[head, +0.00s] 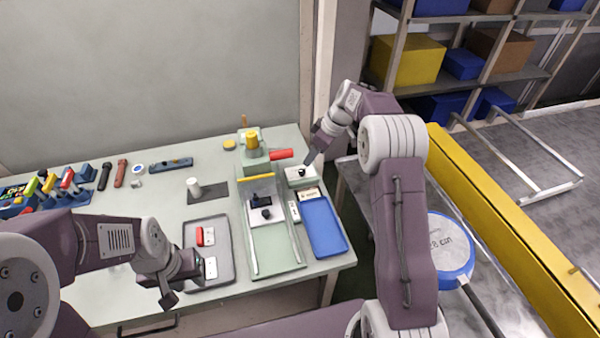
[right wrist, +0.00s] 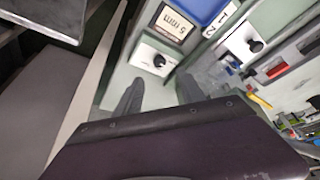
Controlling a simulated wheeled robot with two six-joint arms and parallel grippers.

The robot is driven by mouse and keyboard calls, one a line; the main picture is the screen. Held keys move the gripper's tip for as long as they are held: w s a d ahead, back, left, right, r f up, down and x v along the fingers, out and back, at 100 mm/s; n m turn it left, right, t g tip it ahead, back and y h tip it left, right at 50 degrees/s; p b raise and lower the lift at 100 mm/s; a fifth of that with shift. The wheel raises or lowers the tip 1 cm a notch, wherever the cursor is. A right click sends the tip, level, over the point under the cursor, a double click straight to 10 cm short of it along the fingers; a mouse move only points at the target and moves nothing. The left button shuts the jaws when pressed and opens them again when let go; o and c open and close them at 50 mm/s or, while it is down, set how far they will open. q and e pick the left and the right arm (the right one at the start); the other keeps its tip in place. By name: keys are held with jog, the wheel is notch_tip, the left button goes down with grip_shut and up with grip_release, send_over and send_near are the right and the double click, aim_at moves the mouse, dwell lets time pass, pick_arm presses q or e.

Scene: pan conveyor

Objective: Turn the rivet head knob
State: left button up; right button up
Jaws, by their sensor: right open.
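A white box with a small black knob (head: 301,172) stands near the table's right edge. In the right wrist view this black knob (right wrist: 159,61) shows just beyond the gap between my fingertips. My right gripper (right wrist: 160,82) is open and empty, with one finger on either side of the line to the knob, not around it. In the head view my right gripper (head: 311,157) is beside and above the box. A second black knob (head: 266,213) sits on a white block in the rail fixture, and it also shows in the right wrist view (right wrist: 256,45). My left gripper (head: 180,284) looks open and empty at the front.
A small display (head: 307,194) and a blue tray (head: 322,227) lie in front of the knob box. A grey tray (head: 208,232) is near my left gripper. Tools line the table's left side.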

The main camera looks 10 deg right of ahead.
aim_at(302, 171)
jog(key=x, duration=0.8)
jog(key=shift+f+p, duration=0.3)
jog(key=shift+f, duration=0.1)
grip_shut()
